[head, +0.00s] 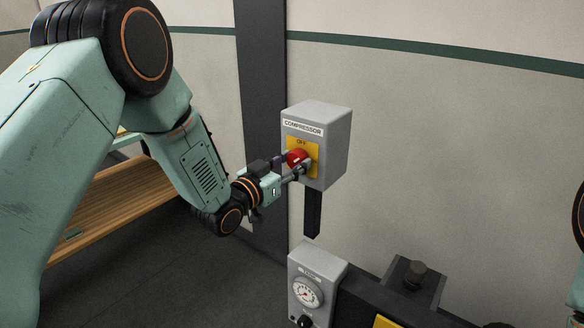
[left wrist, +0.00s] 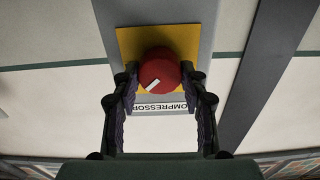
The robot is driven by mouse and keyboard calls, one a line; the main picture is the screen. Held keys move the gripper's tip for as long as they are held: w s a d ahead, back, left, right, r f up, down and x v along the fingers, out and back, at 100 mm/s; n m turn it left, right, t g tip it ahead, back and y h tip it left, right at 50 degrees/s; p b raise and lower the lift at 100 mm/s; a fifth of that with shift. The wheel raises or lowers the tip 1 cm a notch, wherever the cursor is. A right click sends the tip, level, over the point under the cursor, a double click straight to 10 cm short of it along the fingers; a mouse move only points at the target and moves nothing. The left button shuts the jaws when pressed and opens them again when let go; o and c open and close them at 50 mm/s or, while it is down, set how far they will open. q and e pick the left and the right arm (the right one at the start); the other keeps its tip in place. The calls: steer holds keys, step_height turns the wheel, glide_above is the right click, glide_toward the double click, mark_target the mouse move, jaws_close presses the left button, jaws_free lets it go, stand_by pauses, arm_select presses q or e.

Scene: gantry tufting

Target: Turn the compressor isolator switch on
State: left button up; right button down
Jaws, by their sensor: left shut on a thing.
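A grey switch box (head: 322,140) with a COMPRESSOR label (head: 303,128) hangs on the wall in the head view. Its yellow plate (head: 315,150) reads OFF above a red rotary knob (head: 296,157). In the left wrist view, the knob (left wrist: 160,70) sits between the two fingers, with a white pointer mark lying diagonally towards the lower left. My left gripper (head: 293,164) is shut on the knob, one finger on each side. The fingers partly hide the knob and plate in the head view. My right gripper is not in view.
A dark conduit (head: 312,214) runs down below the box. Lower down stands a grey gauge box (head: 320,268) with a round dial, beside dark machinery (head: 414,282). A wooden bench (head: 110,212) is at left. The wall right of the switch box is clear.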

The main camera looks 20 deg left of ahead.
arm_select(q)
steer(key=m+b, duration=0.1)
steer(key=m, duration=0.3)
steer(key=shift+f+b, duration=0.1)
steer(key=shift+b, duration=0.25)
steer(key=shift+m+b, duration=0.75)
steer(key=shift+m, duration=1.45)
steer(key=shift+d, duration=0.1)
steer(key=o, duration=0.8)
steer(key=shift+c, duration=0.2)
steer(key=o, duration=0.4)
steer(key=shift+s, duration=0.25)
steer(key=shift+w, duration=0.2)
steer(key=shift+v, duration=6.1)
